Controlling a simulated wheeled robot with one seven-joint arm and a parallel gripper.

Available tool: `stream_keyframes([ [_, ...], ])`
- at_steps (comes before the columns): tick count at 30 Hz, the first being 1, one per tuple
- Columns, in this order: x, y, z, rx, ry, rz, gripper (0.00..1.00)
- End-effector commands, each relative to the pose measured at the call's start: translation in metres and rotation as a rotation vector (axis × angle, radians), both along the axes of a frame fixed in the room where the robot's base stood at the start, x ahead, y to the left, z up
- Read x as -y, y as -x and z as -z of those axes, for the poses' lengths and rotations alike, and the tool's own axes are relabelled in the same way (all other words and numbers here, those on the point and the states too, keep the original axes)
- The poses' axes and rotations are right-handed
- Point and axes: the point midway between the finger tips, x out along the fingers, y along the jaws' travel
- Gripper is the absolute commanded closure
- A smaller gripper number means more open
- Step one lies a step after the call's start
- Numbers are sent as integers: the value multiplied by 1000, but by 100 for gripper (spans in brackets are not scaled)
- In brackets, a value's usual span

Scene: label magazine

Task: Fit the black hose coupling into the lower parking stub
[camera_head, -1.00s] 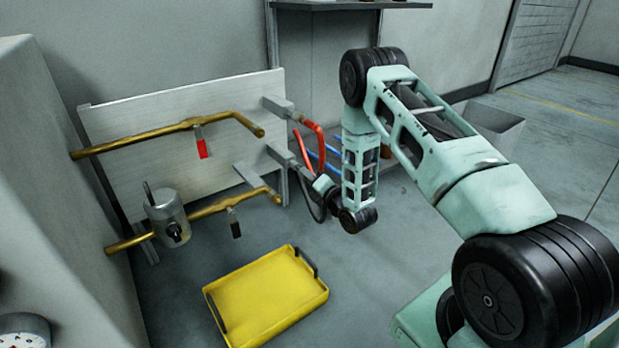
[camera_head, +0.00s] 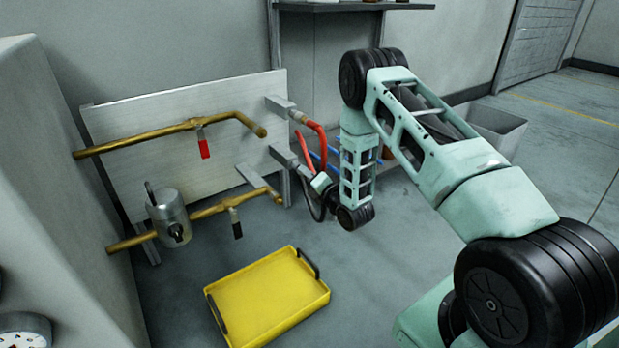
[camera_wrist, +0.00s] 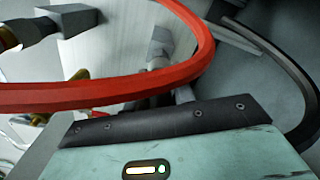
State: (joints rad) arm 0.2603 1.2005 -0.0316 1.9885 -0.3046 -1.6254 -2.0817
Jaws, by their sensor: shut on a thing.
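The black hose coupling (camera_head: 301,171) is small and dark in the head view, at the front end of the lower parking stub (camera_head: 283,156), a grey block on the panel's right edge. My gripper (camera_head: 308,177) is shut on the coupling, in line with this stub. I cannot tell whether the coupling is inside the stub or only against its mouth. The black hose (camera_head: 315,207) hangs in a loop below my gripper; it also curves down the right of the wrist view (camera_wrist: 275,55). My gripper's housing (camera_wrist: 190,150) fills the bottom of the wrist view and hides the jaws.
The red hose (camera_head: 321,140) runs from the upper stub (camera_head: 279,104) close above my gripper and crosses the wrist view. Brass pipes (camera_head: 165,133) with valves front the white panel (camera_head: 188,104). A yellow tray (camera_head: 268,296) lies on the floor, with bare floor around it.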

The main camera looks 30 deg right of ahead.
Motion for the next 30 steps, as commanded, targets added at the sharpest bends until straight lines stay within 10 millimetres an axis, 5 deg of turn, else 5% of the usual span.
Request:
stream_keyframes([
  [11,-1,-9,-1,2,-1,0,100],
  [12,-1,-9,-1,2,-1,0,64],
  [14,-1,-9,-1,2,-1,0,49],
  [24,-1,-6,-1,1,-1,-1,49],
  [30,0,22,-4,-5,-1,-1,49],
])
